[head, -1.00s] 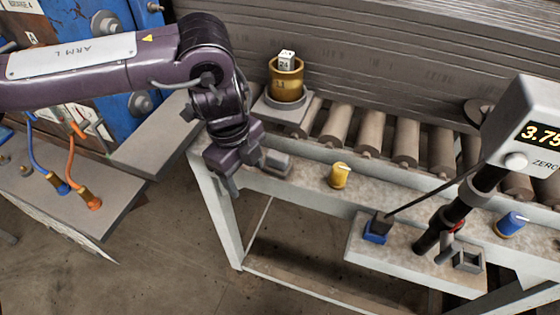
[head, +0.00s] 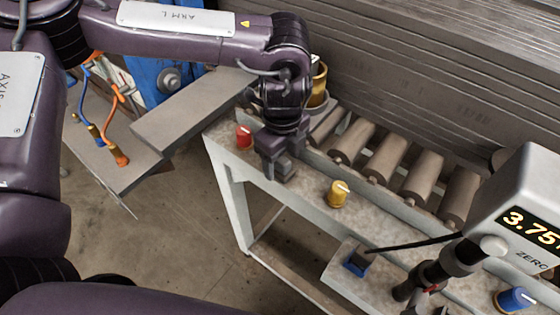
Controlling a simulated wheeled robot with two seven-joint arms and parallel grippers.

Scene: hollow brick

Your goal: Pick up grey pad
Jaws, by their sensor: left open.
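My left gripper (head: 277,168) points down over the front ledge of the roller bench, between a red knob and a yellow knob. Its jaws are open. The grey pad, a small grey block seen earlier on this ledge, is now hidden behind the gripper or nearly so. I cannot tell whether the fingers are around it or touching it. My right gripper is not in view.
The red knob (head: 243,136) is left of the gripper, the yellow knob (head: 338,194) right. Rollers (head: 388,160) and a brass cup (head: 319,84) lie behind. A display post (head: 520,215) and blue knob (head: 512,299) stand at right.

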